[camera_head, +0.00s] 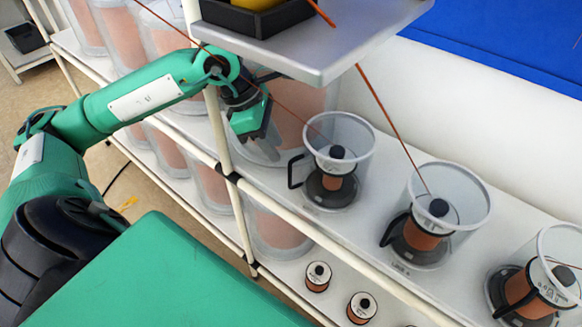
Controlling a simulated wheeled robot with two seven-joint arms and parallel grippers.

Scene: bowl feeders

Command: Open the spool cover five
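Three clear spool covers with black handles stand on the white shelf, each around a copper spool: a near-left one (350,128), a middle one (466,190) and a right one (562,245). Each cover appears to be hinged beside its dark base. I cannot read which one is number five. My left gripper (266,140) hangs above the shelf, left of the near-left cover's black handle (293,172), in front of a large clear container. It seems apart from the handle. Its fingers are seen at a steep angle, so their opening is unclear. My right gripper is out of view.
A grey upper shelf (330,50) with a black tray (255,18) overhangs my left gripper. Copper wires run down to the spools. A white post (215,125) and rail edge the shelf. Large copper-filled containers (205,185) stand left; small spools (318,276) sit below.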

